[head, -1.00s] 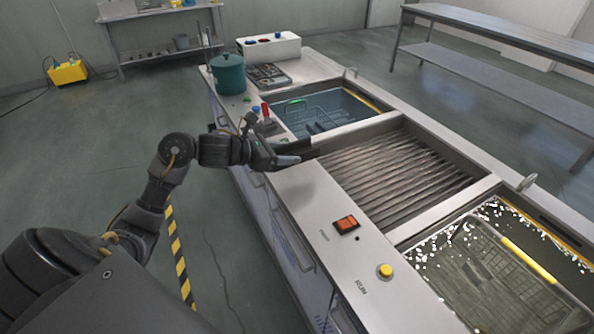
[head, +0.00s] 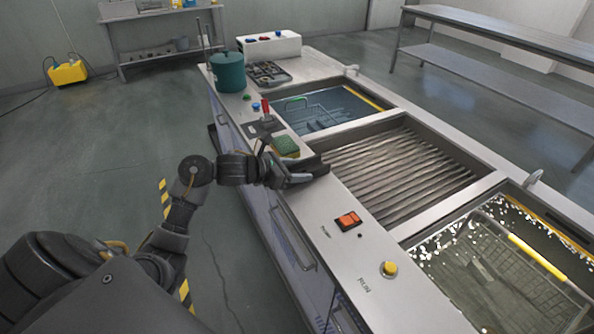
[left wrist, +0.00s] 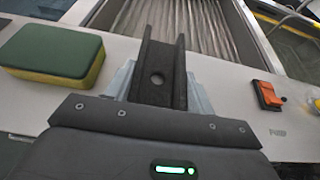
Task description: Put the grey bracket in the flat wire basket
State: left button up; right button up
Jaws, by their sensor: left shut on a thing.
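The grey bracket (left wrist: 160,75) is a dark U-shaped channel with a round hole. In the left wrist view it sits between the pale fingers of my left gripper (left wrist: 158,88), which is shut on it. In the head view my left gripper (head: 290,180) holds the bracket (head: 312,167) over the counter's near rim, beside the ribbed section. A wire basket with a yellow handle (head: 535,258) sits in the right tank. Another wire basket with a green handle (head: 296,101) sits in the far tank. Which one is the flat basket is hard to tell. My right gripper is out of view.
A green and yellow sponge (head: 286,146) lies close to my left gripper. Beyond it are a red-handled tool (head: 265,107), a green pot (head: 228,72) and a parts tray (head: 268,73). An orange switch (head: 348,220) and a yellow button (head: 389,268) are on the near rim.

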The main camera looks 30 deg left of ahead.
pick_arm(q)
jog(key=shift+f, duration=0.1)
jog(key=o, duration=1.2)
jog(key=shift+o, duration=0.2)
